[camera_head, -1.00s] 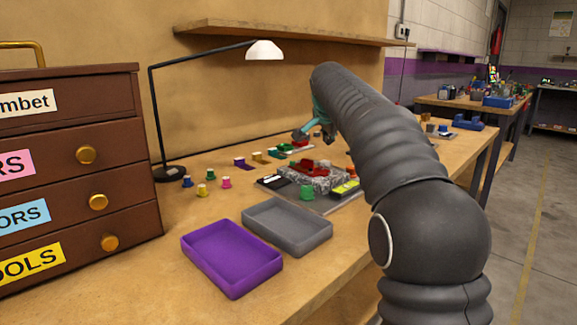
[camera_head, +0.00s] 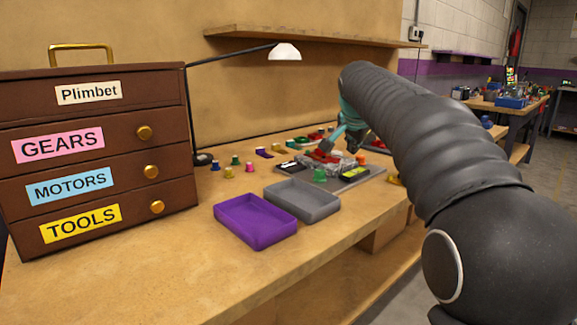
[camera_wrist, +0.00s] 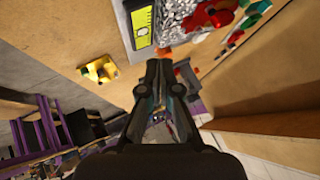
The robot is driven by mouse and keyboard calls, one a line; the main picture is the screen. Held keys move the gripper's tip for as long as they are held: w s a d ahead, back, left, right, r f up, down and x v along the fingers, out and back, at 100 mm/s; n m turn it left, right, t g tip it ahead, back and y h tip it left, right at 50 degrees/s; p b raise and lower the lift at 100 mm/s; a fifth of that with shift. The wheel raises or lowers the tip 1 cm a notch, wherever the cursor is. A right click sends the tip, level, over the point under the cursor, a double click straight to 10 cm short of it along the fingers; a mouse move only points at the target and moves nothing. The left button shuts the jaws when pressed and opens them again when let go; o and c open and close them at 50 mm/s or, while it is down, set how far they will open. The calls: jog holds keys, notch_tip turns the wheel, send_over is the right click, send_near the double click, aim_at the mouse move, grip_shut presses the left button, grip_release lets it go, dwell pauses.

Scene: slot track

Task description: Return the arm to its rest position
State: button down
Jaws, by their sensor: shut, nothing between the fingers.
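My gripper (camera_head: 341,142) is at the end of my dark ribbed arm, above the far part of the workbench near the slot track board (camera_head: 366,184). In the wrist view my gripper (camera_wrist: 164,64) points past the bench edge, with its fingers close together and nothing between them. The arm is bent over the bench and reaches from the right side of the head view. Red pieces (camera_head: 322,156) sit on the grey gravelly part of the board, close to the gripper in the head view. I cannot tell the exact gap between them.
A purple tray (camera_head: 254,238) and a grey tray (camera_head: 303,213) stand on the bench front. A brown drawer cabinet (camera_head: 96,108) is at the left, with a black lamp (camera_head: 284,52) behind. A wooden shelf (camera_head: 300,37) runs along the wall. A yellow piece (camera_wrist: 98,71) lies near the bench edge.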

jog(key=s+n, duration=0.1)
jog(key=s, duration=0.2)
jog(key=s+f, duration=0.1)
jog(key=s, duration=0.3)
jog(key=s+f+n, duration=0.1)
jog(key=s, duration=0.2)
jog(key=shift+s+d+n+g, duration=0.1)
jog(key=shift+s+n+g, duration=0.2)
jog(key=shift+g, duration=0.1)
jog(key=s+f+n, duration=0.2)
jog(key=s+f, duration=0.4)
jog(key=s, duration=0.4)
jog(key=s+f+n+g+y, duration=0.1)
jog(key=s+f+n, duration=0.2)
jog(key=s+f, duration=0.4)
jog(key=s+f+n+g, duration=0.1)
jog(key=s+f+n, duration=0.1)
jog(key=s+f, duration=0.5)
jog(key=s, duration=0.6)
jog(key=shift+s+a+y, duration=0.3)
jog(key=shift+s+y, duration=0.05)
jog(key=shift+y, duration=0.05)
